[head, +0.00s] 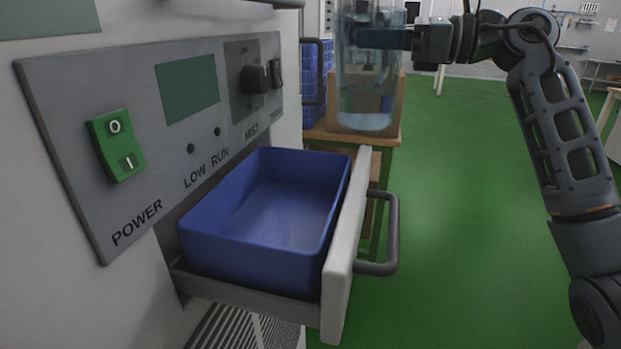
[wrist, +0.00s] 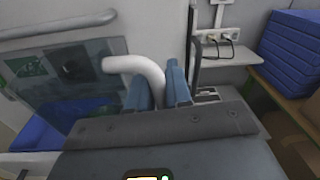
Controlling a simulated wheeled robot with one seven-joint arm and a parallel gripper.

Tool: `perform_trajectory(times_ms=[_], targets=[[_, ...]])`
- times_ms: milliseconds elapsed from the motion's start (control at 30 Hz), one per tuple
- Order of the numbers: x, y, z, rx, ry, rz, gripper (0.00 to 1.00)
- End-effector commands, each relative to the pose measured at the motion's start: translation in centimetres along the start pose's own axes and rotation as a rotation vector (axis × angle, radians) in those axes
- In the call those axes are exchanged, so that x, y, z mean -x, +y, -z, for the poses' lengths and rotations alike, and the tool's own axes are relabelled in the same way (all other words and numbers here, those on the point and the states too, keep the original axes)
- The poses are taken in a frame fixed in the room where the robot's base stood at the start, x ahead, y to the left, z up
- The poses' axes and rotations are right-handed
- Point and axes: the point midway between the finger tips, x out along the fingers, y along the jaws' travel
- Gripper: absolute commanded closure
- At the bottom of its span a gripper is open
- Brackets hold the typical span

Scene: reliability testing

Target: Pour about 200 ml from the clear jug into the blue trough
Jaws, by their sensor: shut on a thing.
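The clear jug (head: 368,85) stands upright in the head view, up and to the right of the trough, with pale liquid low inside. My gripper (head: 385,39) is shut on its handle. The wrist view shows the white handle (wrist: 135,66) between my blue fingertips (wrist: 158,88), and the jug's clear wall (wrist: 70,75) to the left. The blue trough (head: 225,247) sits in a pulled-out drawer and looks empty inside. A blue piece, apparently the trough (wrist: 38,135), shows at lower left in the wrist view. I cannot tell whether the jug's base touches the wooden stand behind it.
The drawer front (head: 345,250) with its grey handle (head: 392,235) sticks out right of the trough. A machine panel (head: 160,130) with a green power switch rises at left. A wooden stand (head: 390,134) and blue crates (head: 318,88) are behind. Green floor at right is clear.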

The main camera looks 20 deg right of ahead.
Motion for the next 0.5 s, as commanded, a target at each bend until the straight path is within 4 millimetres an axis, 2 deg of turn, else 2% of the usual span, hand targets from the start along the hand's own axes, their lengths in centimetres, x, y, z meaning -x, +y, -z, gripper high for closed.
perform_trajectory(times_ms=[200, 500], targets=[[0.1, -0.6, 1.3, -0.112, -0.023, 0.000, 1.00], [0.1, -0.7, 1.7, -0.142, -0.029, 0.000, 1.00]])
